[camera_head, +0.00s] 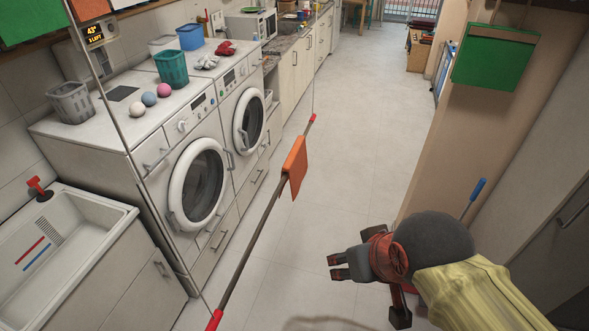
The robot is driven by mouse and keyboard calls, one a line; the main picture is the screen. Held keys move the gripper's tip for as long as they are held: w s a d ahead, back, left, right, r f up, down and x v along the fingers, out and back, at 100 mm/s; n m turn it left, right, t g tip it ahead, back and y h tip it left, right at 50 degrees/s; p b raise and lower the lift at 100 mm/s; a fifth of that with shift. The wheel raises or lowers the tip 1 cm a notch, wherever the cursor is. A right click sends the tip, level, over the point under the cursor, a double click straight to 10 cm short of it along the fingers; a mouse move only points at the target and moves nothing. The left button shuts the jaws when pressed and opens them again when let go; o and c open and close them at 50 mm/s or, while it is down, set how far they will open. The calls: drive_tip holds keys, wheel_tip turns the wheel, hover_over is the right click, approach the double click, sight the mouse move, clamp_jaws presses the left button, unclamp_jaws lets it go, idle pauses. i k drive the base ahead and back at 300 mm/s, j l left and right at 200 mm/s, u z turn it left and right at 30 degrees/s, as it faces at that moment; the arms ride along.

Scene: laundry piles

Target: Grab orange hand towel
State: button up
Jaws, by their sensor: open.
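An orange hand towel (294,168) hangs folded over a thin dark rod (262,222) with red ends, in the middle of the head view. The rod hangs from thin wires above the floor. My gripper (338,267) is at the lower right, pointing left. It is open with nothing seen between its fingers. It is below and to the right of the towel in the picture, clearly apart from it. Another orange cloth (90,8) shows at the top left edge, partly cut off.
Two white washing machines (168,142) stand at the left, with baskets and balls on top. A sink (62,240) is at the lower left. A green cloth (495,58) hangs at the upper right by a beige panel. The tiled floor (360,130) ahead is clear.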

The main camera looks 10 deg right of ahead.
sight(296, 164)
drive_tip(key=i+l+z, duration=0.1)
drive_tip(key=i+z, duration=0.6)
drive_tip(key=z, duration=0.15)
